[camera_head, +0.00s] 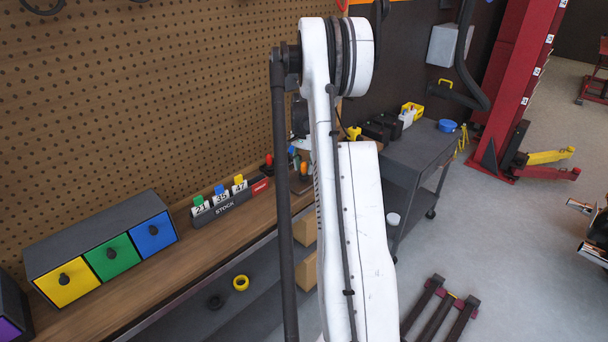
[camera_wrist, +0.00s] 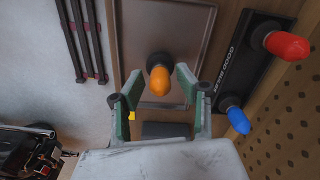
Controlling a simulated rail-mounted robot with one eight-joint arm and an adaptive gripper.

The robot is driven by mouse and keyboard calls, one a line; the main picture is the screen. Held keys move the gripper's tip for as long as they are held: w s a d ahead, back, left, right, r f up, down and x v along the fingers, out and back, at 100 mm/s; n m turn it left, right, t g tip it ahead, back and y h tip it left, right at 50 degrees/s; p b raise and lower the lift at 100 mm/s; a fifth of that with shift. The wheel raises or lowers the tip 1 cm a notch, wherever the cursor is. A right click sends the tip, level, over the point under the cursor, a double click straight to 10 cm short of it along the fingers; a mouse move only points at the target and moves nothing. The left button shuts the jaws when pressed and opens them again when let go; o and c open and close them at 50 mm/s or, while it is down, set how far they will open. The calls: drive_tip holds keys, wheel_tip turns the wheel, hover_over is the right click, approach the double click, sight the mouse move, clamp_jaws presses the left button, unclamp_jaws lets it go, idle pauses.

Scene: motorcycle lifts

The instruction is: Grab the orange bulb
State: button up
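The orange bulb (camera_wrist: 159,80) has a dark base and stands in a shallow grey-brown tray (camera_wrist: 202,30) in the wrist view. My gripper (camera_wrist: 158,73) is open, with green-padded fingers to the left and right of the bulb in the picture. Neither finger visibly touches it. How far the fingertips are above the tray is hard to tell. The gripper is mostly hidden behind my arm in the head view.
A red bulb (camera_wrist: 287,45) and a blue bulb (camera_wrist: 238,120) sit in a black "GOOD BULBS" holder (camera_wrist: 243,62) right of the tray. The pegboard (camera_head: 150,90) rises behind the bench. A stock stand (camera_head: 222,208) and a drawer box (camera_head: 98,225) stand farther along the bench.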

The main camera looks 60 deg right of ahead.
clamp_jaws()
drive_tip(key=shift+r, duration=0.15)
